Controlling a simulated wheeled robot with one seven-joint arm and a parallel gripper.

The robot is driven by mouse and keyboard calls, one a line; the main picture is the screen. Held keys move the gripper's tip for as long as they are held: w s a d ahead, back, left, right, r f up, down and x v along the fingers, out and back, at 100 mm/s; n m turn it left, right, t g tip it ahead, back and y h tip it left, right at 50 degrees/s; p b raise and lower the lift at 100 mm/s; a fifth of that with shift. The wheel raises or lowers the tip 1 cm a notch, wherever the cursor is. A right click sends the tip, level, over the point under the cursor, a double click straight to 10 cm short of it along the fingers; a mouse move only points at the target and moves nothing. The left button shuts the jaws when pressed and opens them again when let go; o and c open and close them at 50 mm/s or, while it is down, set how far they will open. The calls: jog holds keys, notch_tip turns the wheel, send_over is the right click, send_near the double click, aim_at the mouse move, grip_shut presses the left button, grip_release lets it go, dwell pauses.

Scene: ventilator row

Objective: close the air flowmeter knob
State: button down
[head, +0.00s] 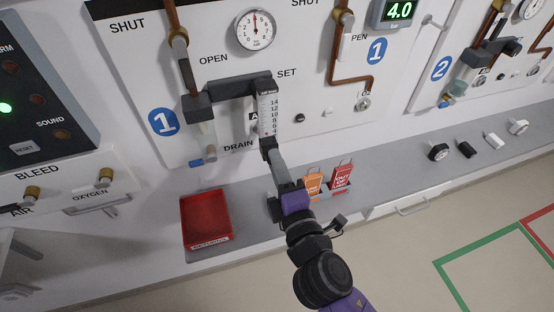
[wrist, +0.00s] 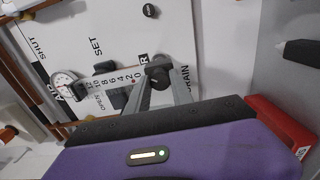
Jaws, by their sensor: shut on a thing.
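The air flowmeter (head: 266,115) is an upright clear tube with a numbered scale on the white panel numbered 1. In the wrist view its scale (wrist: 112,82) lies sideways, with a small red mark by the 0 end. Its dark knob (wrist: 157,72) is at the bottom of the tube. My gripper (head: 268,150) reaches up to the knob from below. In the wrist view my gripper's two fingers (wrist: 159,84) are on either side of the knob and shut on it. The fingers hide part of the knob, and its turn angle cannot be told.
A red tray (head: 207,217) stands on the grey shelf (head: 390,180) at lower left. Orange (head: 312,182) and red (head: 341,176) tags stand beside my arm. A drain bowl (head: 207,140) hangs left of the flowmeter. Several loose knobs (head: 466,149) lie at right.

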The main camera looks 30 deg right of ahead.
jog(key=shift+n+p, duration=1.6)
jog(key=shift+n, duration=1.8)
jog(key=c, duration=1.1)
grip_release()
jog(key=s+a+b, duration=0.1)
jog(key=s+b, duration=0.1)
jog(key=s, duration=0.5)
jog(key=shift+s+a+b, duration=0.2)
jog(key=shift+s+b, duration=0.2)
